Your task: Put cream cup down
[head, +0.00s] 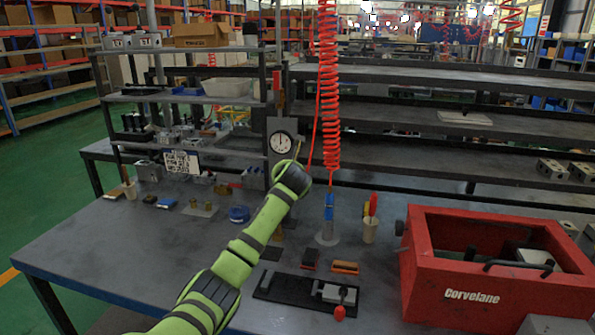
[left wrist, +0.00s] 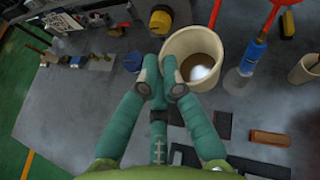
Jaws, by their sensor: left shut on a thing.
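The cream cup (left wrist: 186,45) shows in the left wrist view, seen from above, with a pale round thing and something brownish inside. My left gripper (left wrist: 163,77) is shut on the near left side of its rim. In the head view my left arm reaches in from the bottom left over the table, and its forearm and wrist hide the gripper and the held cup. I cannot tell whether the cup's base touches the table. My right gripper is in neither view.
A blue air nozzle (head: 328,205) hangs on a red coiled hose right of my arm. A red toolbox (head: 480,295) fills the right front. A black plate with a vise lies in front. The table's left front is clear.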

